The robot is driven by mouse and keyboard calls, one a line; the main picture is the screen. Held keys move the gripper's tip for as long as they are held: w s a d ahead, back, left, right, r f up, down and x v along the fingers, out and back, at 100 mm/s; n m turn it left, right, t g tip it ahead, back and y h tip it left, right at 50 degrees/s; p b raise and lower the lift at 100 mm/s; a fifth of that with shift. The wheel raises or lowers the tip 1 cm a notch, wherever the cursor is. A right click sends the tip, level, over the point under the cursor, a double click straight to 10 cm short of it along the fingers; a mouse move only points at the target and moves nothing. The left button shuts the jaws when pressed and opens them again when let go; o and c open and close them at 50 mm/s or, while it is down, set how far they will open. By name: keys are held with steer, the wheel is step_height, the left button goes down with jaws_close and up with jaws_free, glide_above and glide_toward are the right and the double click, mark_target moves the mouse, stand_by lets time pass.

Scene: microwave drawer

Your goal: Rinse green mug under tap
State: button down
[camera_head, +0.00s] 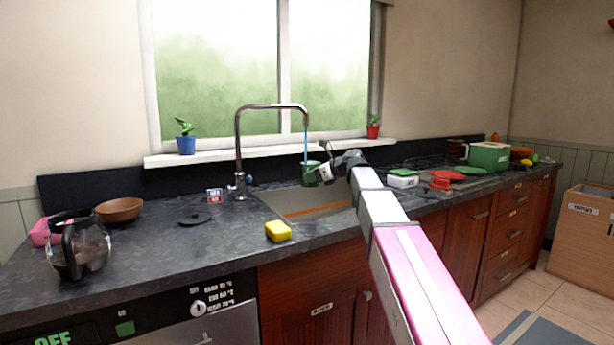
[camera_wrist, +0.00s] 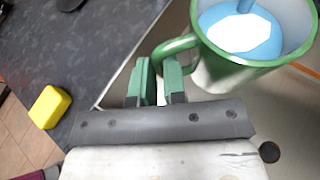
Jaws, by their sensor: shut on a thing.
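The green mug (camera_head: 311,174) is under the tap (camera_head: 239,150), above the sink (camera_head: 318,197). A thin blue stream of water (camera_head: 306,142) runs from the spout down to the mug. In the wrist view the mug (camera_wrist: 252,62) is upright, with a pale inside and blue water in it, and the stream enters from above. My gripper (camera_head: 328,172) is at the mug's right side in the head view. In the wrist view its green-padded fingers (camera_wrist: 158,80) are shut on the mug's handle (camera_wrist: 176,46); the exact contact is partly hidden.
A yellow sponge (camera_head: 278,231) lies on the counter at the sink's front edge. A glass coffee pot (camera_head: 79,246) and a brown bowl (camera_head: 119,210) stand at the left.

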steer(key=s, duration=0.1)
steer(key=s+d, duration=0.1)
steer(key=s, duration=0.2)
steer(key=shift+s+d, duration=0.1)
steer(key=shift+d, duration=0.15)
stand_by(1.4)
steer(key=s+d+r, duration=0.1)
steer(key=s+r, duration=0.3)
steer(key=shift+s+d, duration=0.35)
steer(key=shift+d, duration=0.05)
stand_by(0.6)
